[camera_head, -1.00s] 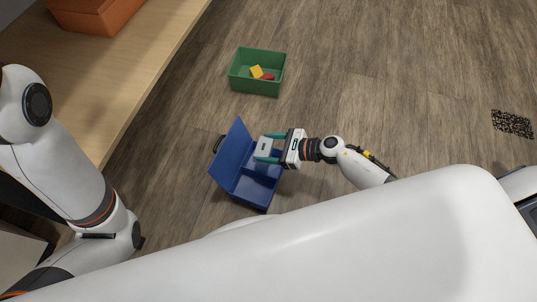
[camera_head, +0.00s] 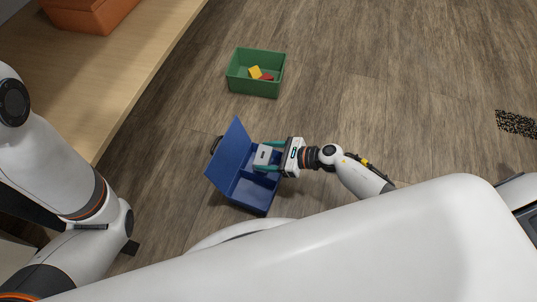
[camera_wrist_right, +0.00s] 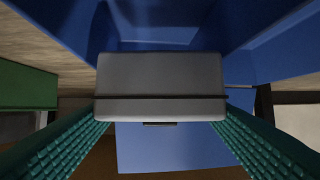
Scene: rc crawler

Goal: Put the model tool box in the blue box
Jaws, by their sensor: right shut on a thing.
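The model tool box is a small light grey box (camera_head: 263,155) with a dark seam and a small latch; it also shows in the right wrist view (camera_wrist_right: 160,80). My right gripper (camera_head: 268,156) is shut on it, with a teal finger on each side. The blue box (camera_head: 249,194) stands open on the floor, its lid (camera_head: 229,152) tilted up on the left. The grey box is at the blue box's opening; I cannot tell whether it touches the bottom. My left arm is at the left edge, its gripper out of view.
A green bin (camera_head: 256,87) with a yellow and a red piece stands on the floor beyond the blue box. A wooden table (camera_head: 120,75) with an orange box (camera_head: 92,14) is at the left. The floor to the right is mostly clear.

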